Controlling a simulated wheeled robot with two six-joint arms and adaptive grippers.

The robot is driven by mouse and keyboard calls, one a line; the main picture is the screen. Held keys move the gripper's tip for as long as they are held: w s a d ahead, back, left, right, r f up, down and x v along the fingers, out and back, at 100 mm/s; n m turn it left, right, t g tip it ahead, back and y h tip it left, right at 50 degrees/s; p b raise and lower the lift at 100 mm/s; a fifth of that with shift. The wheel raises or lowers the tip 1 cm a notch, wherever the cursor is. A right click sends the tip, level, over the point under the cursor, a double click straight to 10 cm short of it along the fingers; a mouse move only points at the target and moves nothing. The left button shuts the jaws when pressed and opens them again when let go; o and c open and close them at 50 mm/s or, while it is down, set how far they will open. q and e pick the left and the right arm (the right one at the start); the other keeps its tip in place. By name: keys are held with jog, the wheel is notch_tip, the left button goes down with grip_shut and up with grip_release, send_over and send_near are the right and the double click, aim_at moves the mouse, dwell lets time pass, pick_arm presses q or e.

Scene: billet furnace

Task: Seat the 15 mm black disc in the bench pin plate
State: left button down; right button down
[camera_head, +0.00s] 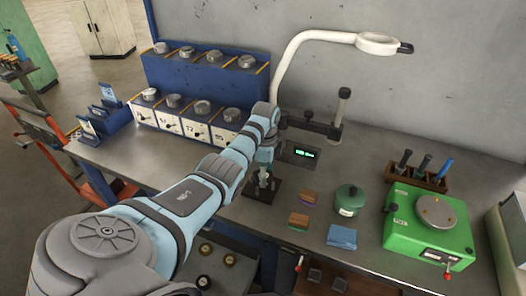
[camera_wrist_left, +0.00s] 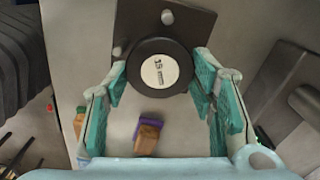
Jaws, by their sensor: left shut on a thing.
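In the left wrist view a round black disc (camera_wrist_left: 146,88) with a white "15 mm" label faces the camera. My left gripper (camera_wrist_left: 162,72) is shut on it, one teal-padded finger at each side. The dark pin plate (camera_wrist_left: 197,28) lies beyond the disc, which overlaps its near edge; I cannot tell whether they touch. A pale round pin top (camera_wrist_left: 167,17) shows on the plate, and a small one (camera_wrist_left: 117,50) at its left corner. In the head view the left gripper (camera_head: 263,178) is over the dark plate (camera_head: 264,195), largely hiding the disc. My right gripper is not in view.
Polishing blocks (camera_head: 308,196), a green pot (camera_head: 349,199) and a blue cloth (camera_head: 341,236) lie right of the plate. A green machine (camera_head: 430,226) and a tool rack (camera_head: 418,176) stand farther right. A stand with a lit display (camera_head: 304,153) is behind; a blue disc rack (camera_head: 205,75) stands back left.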

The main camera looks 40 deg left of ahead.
pick_arm(q)
jog(key=shift+w+r, duration=0.4)
jog(key=shift+a+p, duration=0.15)
jog(key=shift+p, duration=0.4)
jog(key=shift+s+f+b, duration=0.2)
jog(key=shift+f+b, duration=0.15)
jog(key=shift+s+f, duration=0.15)
jog(key=shift+f, duration=0.05)
jog(key=shift+s+d+f, duration=0.15)
jog(key=shift+d+f, duration=0.05)
jog(key=shift+s+d, duration=0.1)
